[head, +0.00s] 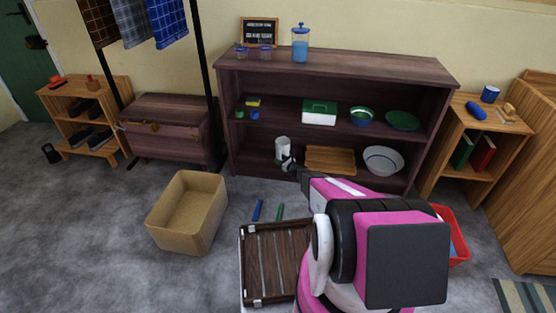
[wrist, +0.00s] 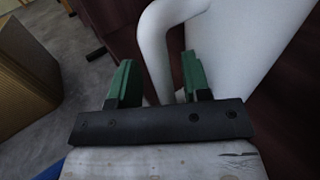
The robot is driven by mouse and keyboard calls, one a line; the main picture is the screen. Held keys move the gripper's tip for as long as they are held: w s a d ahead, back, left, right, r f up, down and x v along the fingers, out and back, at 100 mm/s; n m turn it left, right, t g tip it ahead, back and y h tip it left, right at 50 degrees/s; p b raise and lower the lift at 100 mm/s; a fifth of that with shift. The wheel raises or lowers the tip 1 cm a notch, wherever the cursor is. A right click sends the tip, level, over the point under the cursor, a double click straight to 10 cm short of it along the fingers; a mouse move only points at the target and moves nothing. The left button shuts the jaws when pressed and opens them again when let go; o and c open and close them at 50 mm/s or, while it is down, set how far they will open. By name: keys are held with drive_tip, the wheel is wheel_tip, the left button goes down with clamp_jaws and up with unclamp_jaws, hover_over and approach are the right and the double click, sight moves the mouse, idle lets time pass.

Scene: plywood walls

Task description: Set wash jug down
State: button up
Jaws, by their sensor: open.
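The white wash jug (head: 282,146) stands upright in the lowest bay of the dark wooden shelf unit (head: 340,66), left of centre. My gripper (head: 288,163) is at its lower front, and my arm reaches in from the right. In the wrist view, the jug's body (wrist: 235,45) fills the upper right and its curved handle (wrist: 154,50) comes down between the two green fingers of my gripper (wrist: 160,82). The fingers are spread, with space beside the handle. The jug's base is hidden, so its contact with the shelf board does not show.
A wooden tray (head: 330,158) and a white bowl (head: 383,160) are right of the jug on the same level. A green-lidded box (head: 319,113) is above. A tan bin (head: 188,212) and a dark slatted crate (head: 272,262) stand on the floor in front.

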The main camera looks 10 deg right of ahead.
drive_tip(key=v, duration=1)
drive_tip(key=s+a+r+n+g, duration=0.6)
drive_tip(key=s+r+n, duration=0.2)
drive_tip(key=s+r, duration=0.25)
drive_tip(key=s+a+r+n+g, duration=0.55)
drive_tip(key=s+r+n, duration=0.35)
drive_tip(key=r, duration=0.2)
drive_tip(key=s+d+r+n+g+h, duration=0.1)
drive_tip(key=s+r+n+h, duration=0.4)
drive_tip(key=s, duration=0.5)
drive_tip(key=s+d+r+n+g+h, duration=0.1)
drive_tip(key=s+d+r+n+h, duration=0.3)
drive_tip(key=s+r, duration=0.6)
drive_tip(key=shift+s+r+n+g+h, duration=0.3)
drive_tip(key=shift+s+n+h, duration=0.4)
drive_tip(key=shift+n+h, duration=0.3)
